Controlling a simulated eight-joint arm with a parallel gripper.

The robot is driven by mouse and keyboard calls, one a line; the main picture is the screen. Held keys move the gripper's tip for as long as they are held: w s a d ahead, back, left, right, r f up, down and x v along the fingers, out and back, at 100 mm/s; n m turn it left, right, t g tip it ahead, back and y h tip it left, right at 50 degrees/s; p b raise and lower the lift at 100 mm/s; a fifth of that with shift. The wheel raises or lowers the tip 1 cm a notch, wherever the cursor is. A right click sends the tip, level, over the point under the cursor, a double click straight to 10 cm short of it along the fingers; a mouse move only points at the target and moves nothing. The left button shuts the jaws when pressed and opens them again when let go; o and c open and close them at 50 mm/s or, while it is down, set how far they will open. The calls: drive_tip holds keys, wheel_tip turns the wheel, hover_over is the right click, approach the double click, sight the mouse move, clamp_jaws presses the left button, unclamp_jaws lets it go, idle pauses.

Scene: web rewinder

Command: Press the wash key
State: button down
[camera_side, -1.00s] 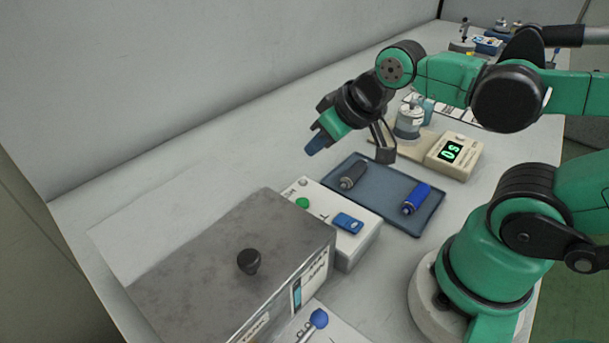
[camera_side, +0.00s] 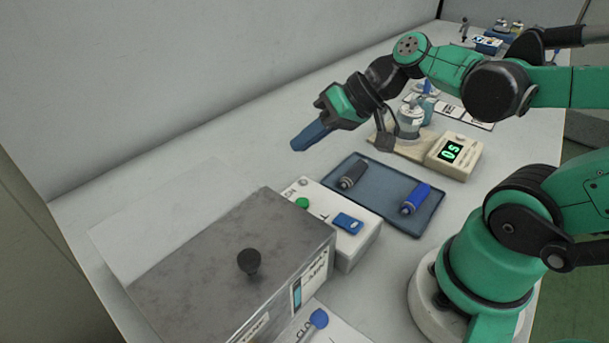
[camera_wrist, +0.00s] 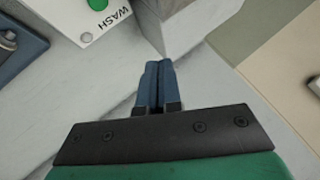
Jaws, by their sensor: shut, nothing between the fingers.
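A white control box (camera_side: 355,249) carries a round green key (camera_side: 302,203), a small pale round knob or lamp and a blue rocker (camera_side: 348,222). In the wrist view the green key (camera_wrist: 97,4) is cut by the top edge, beside the printed word WASH. My gripper (camera_side: 297,146) is in the air above and behind the box in the side view, apart from it, its blue fingers together and empty. In the wrist view the closed fingers (camera_wrist: 156,72) point at bare table and the grey housing's side.
A grey metal housing (camera_side: 215,255) with a black knob (camera_side: 249,262) adjoins the control box. A blue tray (camera_side: 385,213) holds a grey and a blue cylinder. A display unit (camera_side: 454,157) reading 50 and a glass jar (camera_side: 409,120) stand behind. The table along the wall is clear.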

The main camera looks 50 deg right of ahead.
sight(308, 202)
drive_tip(key=shift+f, duration=4.35)
drive_tip(key=shift+r, duration=2.5)
